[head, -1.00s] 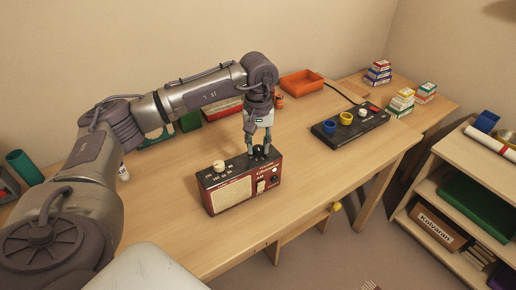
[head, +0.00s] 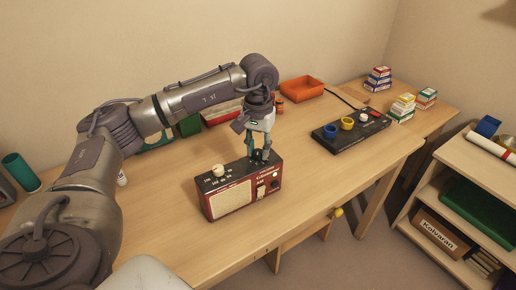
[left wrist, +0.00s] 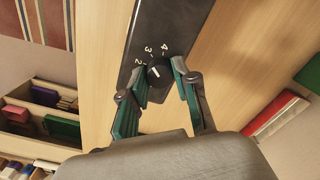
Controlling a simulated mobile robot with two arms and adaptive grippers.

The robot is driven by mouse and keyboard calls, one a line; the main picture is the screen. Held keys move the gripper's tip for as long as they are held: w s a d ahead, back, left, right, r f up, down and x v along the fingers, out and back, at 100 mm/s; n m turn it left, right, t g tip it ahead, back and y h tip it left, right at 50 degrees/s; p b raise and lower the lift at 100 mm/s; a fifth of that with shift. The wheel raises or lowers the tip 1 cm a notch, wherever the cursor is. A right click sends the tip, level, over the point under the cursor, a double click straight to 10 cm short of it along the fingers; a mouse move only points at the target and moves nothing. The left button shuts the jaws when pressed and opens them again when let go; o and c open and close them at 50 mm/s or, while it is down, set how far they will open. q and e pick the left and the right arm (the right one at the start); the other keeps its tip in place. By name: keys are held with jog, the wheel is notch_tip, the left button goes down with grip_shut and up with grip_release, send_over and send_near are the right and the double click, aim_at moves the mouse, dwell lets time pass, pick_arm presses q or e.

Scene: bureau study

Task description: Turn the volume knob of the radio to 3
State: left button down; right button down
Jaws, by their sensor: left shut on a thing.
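The red and black radio (head: 240,188) stands on the desk, its cream speaker grille facing front. Its dark volume knob (left wrist: 158,71) is on the black top panel, with the numbers 2, 3 and 4 printed around it in the left wrist view. A white pointer line shows on the knob, its exact reading hard to tell. My left gripper (head: 260,155) comes down from above and is shut on this knob, which also shows in the left wrist view between its green-padded fingers (left wrist: 160,84). A cream knob (head: 218,170) sits at the other end of the top. My right gripper is out of view.
A black control box (head: 350,132) with blue, yellow and white knobs lies to the right. An orange tray (head: 301,89) and small boxes (head: 402,107) are farther back. A shelf (head: 430,190) stands at right.

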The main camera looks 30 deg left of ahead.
aim_at(258, 152)
pick_arm(q)
jog(key=c, duration=0.9)
grip_release()
jog(key=shift+o, duration=0.2)
notch_tip(258, 152, up, 12)
jog(key=shift+s+f, duration=0.1)
